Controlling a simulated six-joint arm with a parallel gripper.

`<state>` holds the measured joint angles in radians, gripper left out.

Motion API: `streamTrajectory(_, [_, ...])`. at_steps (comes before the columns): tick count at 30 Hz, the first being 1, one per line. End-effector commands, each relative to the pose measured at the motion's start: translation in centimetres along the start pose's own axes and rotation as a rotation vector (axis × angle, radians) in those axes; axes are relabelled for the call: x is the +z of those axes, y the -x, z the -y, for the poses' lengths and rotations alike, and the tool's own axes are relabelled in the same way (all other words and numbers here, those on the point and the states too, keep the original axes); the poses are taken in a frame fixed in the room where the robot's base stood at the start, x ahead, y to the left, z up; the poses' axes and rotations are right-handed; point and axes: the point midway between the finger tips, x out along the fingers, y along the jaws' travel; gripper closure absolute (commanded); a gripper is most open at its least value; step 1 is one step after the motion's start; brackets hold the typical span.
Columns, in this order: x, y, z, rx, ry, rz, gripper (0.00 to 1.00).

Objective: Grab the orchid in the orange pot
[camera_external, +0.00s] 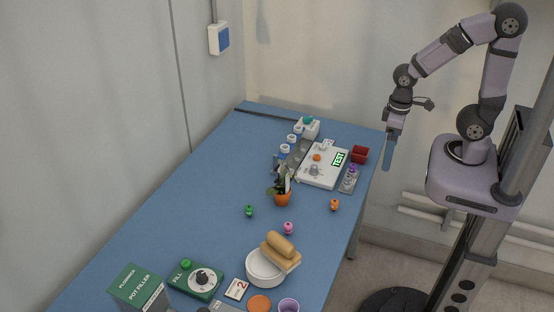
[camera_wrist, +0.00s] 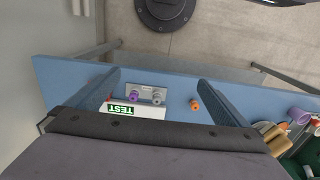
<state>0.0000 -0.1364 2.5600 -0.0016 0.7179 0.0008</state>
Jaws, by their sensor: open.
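The orchid (camera_external: 283,183) stands upright in a small orange pot (camera_external: 283,199) near the middle of the blue table in the external view. It has dark leaves and a pale, greyish top whose details are too small to tell. I cannot make it out in the wrist view, where my gripper's body covers much of the table. My gripper (camera_external: 387,160) hangs above and beyond the table's right edge, well away from the orchid, pointing down. In the wrist view my gripper (camera_wrist: 159,76) has its two fingers spread wide, with nothing held between them.
Behind the pot are a white device with a green TEST display (camera_external: 339,159), white-capped bottles (camera_external: 285,149) and a red container (camera_external: 360,154). Small green (camera_external: 249,211), pink (camera_external: 288,228) and orange (camera_external: 334,205) objects surround it. A white bowl (camera_external: 264,270) stands nearer. The table's left middle is clear.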

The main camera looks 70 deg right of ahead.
Motion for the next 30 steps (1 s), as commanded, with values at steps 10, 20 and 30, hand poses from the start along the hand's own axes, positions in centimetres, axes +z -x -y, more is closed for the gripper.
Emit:
streamTrajectory(10, [0.0, 0.0, 0.0, 0.000, 0.000, 0.000, 0.50])
streamTrajectory(20, [0.0, 0.0, 0.0, 0.000, 0.000, 0.000, 0.71])
streamTrajectory(30, [-0.2, 2.5, 0.0, 0.000, 0.000, -0.007, 0.71])
